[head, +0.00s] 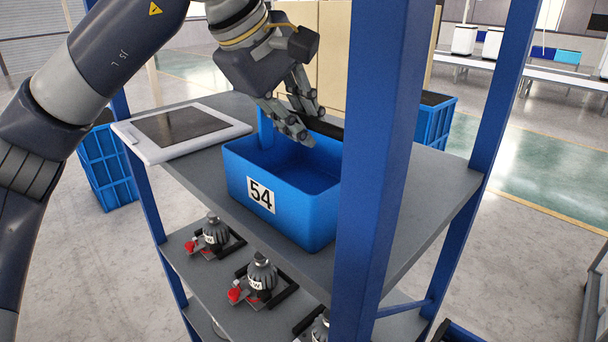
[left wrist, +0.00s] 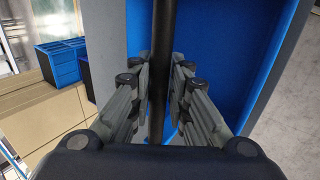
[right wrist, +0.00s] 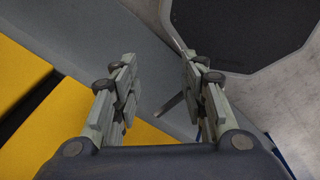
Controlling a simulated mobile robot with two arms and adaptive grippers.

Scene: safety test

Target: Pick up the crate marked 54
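The blue crate (head: 300,205) with a white label marked 54 (head: 261,195) stands upright on the grey top shelf. Its inside looks empty. A black bar (head: 326,128) runs along its far upper side. My left gripper (head: 300,122) points down at that far side. In the left wrist view its open fingers (left wrist: 161,90) lie on either side of the black bar (left wrist: 163,30), with the blue crate interior (left wrist: 225,55) to the right. I see no firm grip. My right gripper (right wrist: 158,95) is open and empty in the right wrist view, outside the head view.
A blue rack post (head: 375,170) stands close in front of the crate's right side. A white-framed tablet (head: 180,130) lies left of the crate. Black parts with red pieces (head: 258,275) sit on the lower shelf. Yellow surfaces (right wrist: 20,75) and a dark panel (right wrist: 235,30) lie below my right gripper.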

